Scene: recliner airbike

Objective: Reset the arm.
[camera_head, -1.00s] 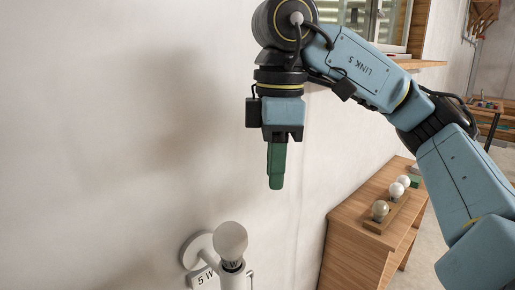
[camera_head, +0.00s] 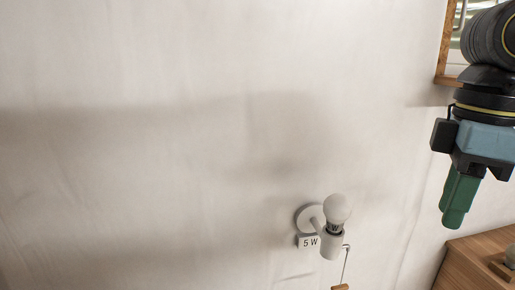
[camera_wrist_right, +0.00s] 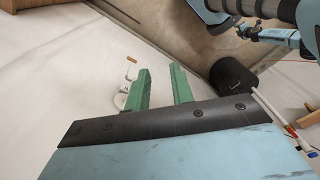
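My right gripper (camera_head: 458,222) hangs at the right edge of the head view, green fingers pointing down. In the right wrist view its two fingers (camera_wrist_right: 160,70) stand apart with nothing between them. A wall lamp (camera_head: 329,246) with a pale round bulb (camera_head: 337,208) is to the left of the gripper in the head view, well apart from it. The lamp's round base shows partly behind a finger in the wrist view (camera_wrist_right: 122,100).
A "5 W" label (camera_head: 309,242) is beside the lamp. A cord with a wooden handle (camera_head: 340,287) hangs below. A wooden cabinet (camera_head: 470,268) stands at the lower right, below the gripper. A window frame (camera_head: 445,50) is at the upper right. The wall on the left is bare.

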